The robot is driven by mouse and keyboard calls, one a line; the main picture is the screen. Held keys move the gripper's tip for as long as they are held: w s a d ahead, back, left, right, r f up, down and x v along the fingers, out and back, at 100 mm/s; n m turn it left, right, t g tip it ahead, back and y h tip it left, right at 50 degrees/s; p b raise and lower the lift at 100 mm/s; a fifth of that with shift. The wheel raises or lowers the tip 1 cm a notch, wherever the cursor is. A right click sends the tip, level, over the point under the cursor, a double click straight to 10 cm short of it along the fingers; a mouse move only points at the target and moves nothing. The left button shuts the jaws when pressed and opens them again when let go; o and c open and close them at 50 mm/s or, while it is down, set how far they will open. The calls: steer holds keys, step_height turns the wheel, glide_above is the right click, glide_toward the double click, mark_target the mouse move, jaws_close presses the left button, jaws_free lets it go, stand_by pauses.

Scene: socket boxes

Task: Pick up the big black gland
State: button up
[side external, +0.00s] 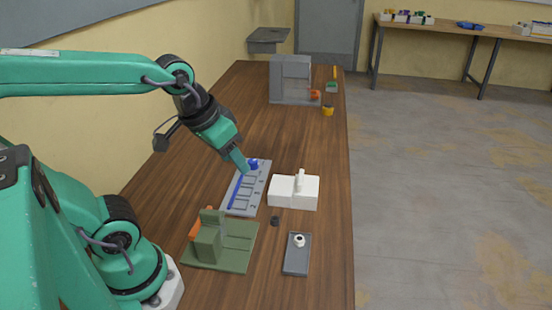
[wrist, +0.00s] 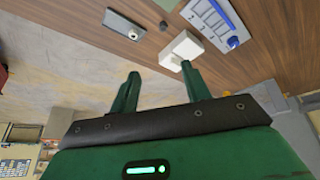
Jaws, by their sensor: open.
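The black gland (side external: 275,221) is a small dark piece on the wooden table, between the green fixture and the dark tray, just in front of the white box. In the wrist view the black gland (wrist: 163,26) is a small dark spot near the top, beyond the fingertips. My gripper (side external: 245,168) is above the far end of the grey slotted tray, behind and left of the black gland and apart from it. In the wrist view my gripper (wrist: 160,70) has its two green fingers spread with nothing between them.
A white box (side external: 310,192) with an upright part stands near the gland. A grey slotted tray (side external: 240,208) holds blue pieces. A dark tray (side external: 297,266) carries a white gland (side external: 299,240). A green fixture (side external: 232,262) stands at front left. A grey stand (side external: 290,80) is far back.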

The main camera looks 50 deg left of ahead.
steer(key=w+f+n+g, duration=0.3)
steer(key=w+f+n, duration=0.1)
steer(key=w+f, duration=0.25)
steer(key=n+g, duration=0.2)
steer(key=n, duration=0.2)
glide_above(275, 219)
step_height(275, 219, down, 9)
steer(key=shift+w+d+f, duration=0.1)
steer(key=shift+f, duration=1.25)
steer(key=shift+f, duration=0.15)
steer(key=shift+f, duration=2.45)
jaws_close()
